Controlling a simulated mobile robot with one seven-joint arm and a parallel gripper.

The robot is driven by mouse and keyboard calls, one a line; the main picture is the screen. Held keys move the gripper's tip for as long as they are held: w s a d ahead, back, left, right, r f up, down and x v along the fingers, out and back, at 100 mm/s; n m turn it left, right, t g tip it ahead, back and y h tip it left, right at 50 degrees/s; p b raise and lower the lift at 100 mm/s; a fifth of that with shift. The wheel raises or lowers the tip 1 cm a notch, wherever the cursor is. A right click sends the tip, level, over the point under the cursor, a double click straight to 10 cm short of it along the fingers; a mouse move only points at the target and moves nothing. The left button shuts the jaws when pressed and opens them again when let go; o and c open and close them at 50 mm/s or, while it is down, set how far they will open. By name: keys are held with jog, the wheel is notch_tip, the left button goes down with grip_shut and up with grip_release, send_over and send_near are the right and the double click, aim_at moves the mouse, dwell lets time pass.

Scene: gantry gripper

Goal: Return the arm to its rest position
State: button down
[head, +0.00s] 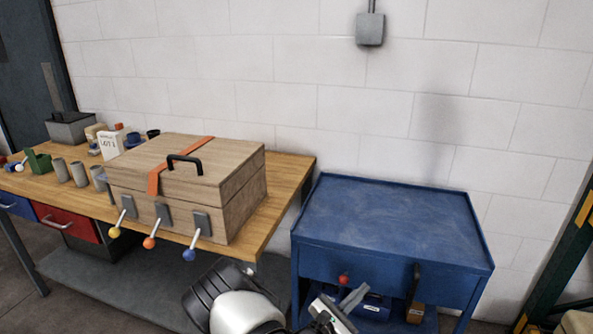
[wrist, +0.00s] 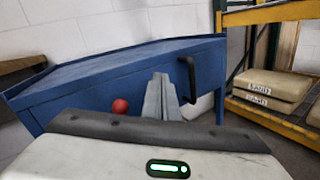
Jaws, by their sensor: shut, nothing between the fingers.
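My gripper (head: 354,298) is low in the head view, in front of the blue cabinet (head: 390,215). My arm comes up from the bottom edge beside it. In the wrist view my grey fingers (wrist: 161,82) are together and empty. Behind them is the cabinet front, with a red knob (wrist: 120,106) to their left and a black handle (wrist: 187,78) to their right. I cannot tell how far the fingers are from the cabinet front. The red knob (head: 343,280) and the black handle (head: 416,284) also show in the head view.
A wooden workbench (head: 285,180) stands left of the cabinet. It bears a closed wooden case (head: 225,165) with an orange strap and three ball-ended levers at its front, plus cans and small boxes. A rack (wrist: 270,15) with sacks stands at right. The cabinet top is bare.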

jog(key=s+d+r+m+g+y, duration=0.2)
jog(key=s+d+r+m+g, duration=0.1)
jog(key=s+r+m+g, duration=0.55)
jog(key=s+d+r+m+g+y, duration=0.3)
jog(key=s+r+m+g, duration=0.2)
jog(key=s+r+m, duration=0.5)
jog(key=s+a+r+m+t+y, duration=0.25)
jog(key=s+a+r+y, duration=0.2)
jog(key=r, duration=0.25)
jog(key=s+a+r+m+t+y, duration=0.2)
jog(key=s+a+r+t+y, duration=0.2)
jog(key=s+a+r, duration=0.3)
notch_tip(320, 180, up, 14)
jog(key=w+d+p, duration=0.1)
jog(key=p, duration=1.2)
jog(key=shift+r, duration=0.2)
